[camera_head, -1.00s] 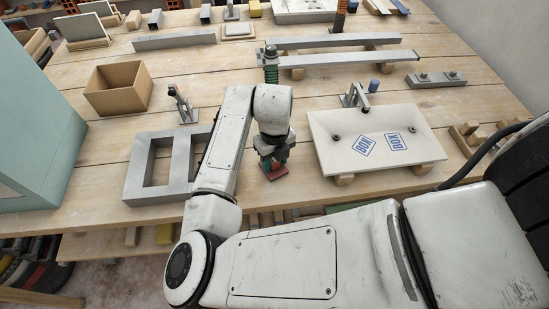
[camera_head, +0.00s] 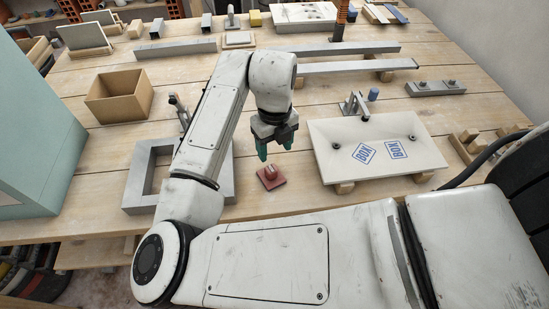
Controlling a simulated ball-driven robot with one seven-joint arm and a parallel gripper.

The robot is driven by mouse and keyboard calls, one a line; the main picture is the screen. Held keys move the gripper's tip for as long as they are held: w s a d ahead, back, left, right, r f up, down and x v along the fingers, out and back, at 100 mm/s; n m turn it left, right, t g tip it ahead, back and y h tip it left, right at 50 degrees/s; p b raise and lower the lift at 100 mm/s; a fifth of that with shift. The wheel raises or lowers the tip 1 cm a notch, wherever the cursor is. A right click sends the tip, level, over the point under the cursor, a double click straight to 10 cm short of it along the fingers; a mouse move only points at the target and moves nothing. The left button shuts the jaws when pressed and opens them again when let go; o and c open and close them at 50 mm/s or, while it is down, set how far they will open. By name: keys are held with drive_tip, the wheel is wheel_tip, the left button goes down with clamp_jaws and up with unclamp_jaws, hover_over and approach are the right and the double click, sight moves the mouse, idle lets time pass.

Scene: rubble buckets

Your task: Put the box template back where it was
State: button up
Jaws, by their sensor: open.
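A small dark red square block with a pale knob on top (camera_head: 270,184) lies on the wooden table, left of the white board. It appears to be a stamp or template. My gripper (camera_head: 275,149) has green fingers, which are apart and empty. It hangs above the red block, clear of it. The white board (camera_head: 345,133) lies on wooden supports to the right, with two blue "BOX" marks and two dark knobs on it.
A grey metal frame (camera_head: 138,184) lies to the left, partly behind my arm. An open cardboard box (camera_head: 120,97) stands behind it. Long metal bars (camera_head: 357,65) lie across the back. Bare table surrounds the red block.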

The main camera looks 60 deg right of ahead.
drive_tip(key=shift+r, duration=1.5)
